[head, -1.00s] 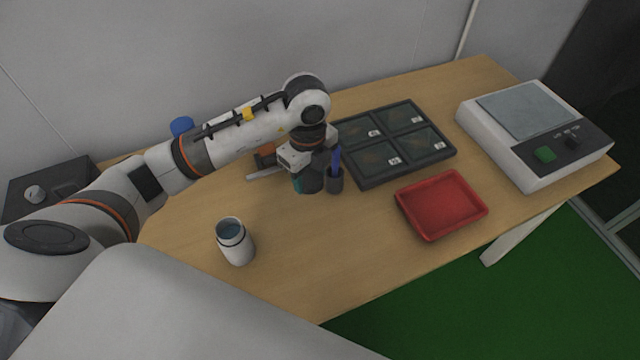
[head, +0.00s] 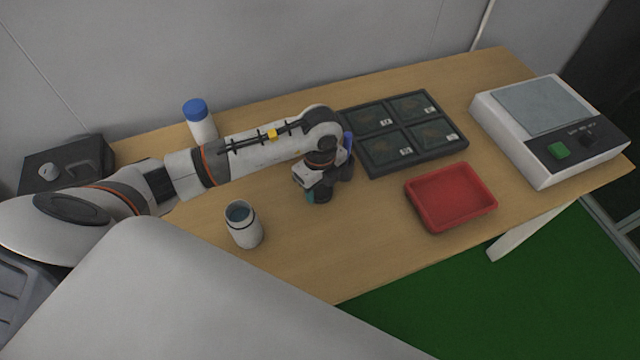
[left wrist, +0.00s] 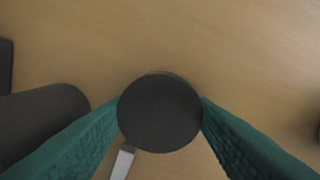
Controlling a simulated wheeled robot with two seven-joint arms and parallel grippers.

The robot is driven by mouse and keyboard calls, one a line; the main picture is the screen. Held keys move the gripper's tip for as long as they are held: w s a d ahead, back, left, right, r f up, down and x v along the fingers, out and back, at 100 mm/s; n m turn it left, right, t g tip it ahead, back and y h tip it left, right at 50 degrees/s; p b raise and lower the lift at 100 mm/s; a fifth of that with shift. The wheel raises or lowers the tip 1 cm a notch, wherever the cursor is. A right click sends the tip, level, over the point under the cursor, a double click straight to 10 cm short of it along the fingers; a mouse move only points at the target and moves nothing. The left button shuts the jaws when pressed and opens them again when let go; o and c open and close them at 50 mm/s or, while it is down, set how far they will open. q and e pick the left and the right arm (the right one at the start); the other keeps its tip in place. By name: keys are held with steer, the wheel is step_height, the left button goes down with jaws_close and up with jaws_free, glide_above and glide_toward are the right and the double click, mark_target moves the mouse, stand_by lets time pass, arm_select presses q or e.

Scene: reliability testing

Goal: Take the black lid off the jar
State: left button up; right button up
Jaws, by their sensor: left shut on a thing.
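The white jar (head: 245,232) with a dark band stands upright on the table, left of centre in the head view. Its top is open and shows a blue-grey inside. The black lid (left wrist: 160,112) is a round dark disc in the left wrist view, between the two teal fingers of my left gripper (head: 313,197). The fingers press on its sides, so the gripper is shut on it. In the head view the gripper is to the right of the jar and apart from it. What lies directly under the lid is hidden. My right gripper is not in view.
A dark cup with a blue pen (head: 348,146) stands close behind the gripper. A dark four-part tray (head: 412,155) is right of it, with a red tray (head: 483,211) in front and a scale (head: 535,150) farther right. A blue-capped bottle (head: 200,121) stands behind my arm.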

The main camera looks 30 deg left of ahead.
mark_target(320, 189)
arm_select(q)
steer(key=o, duration=1.1)
steer(key=shift+f, duration=0.1)
step_height(320, 189, up, 12)
steer(key=shift+r, duration=0.2)
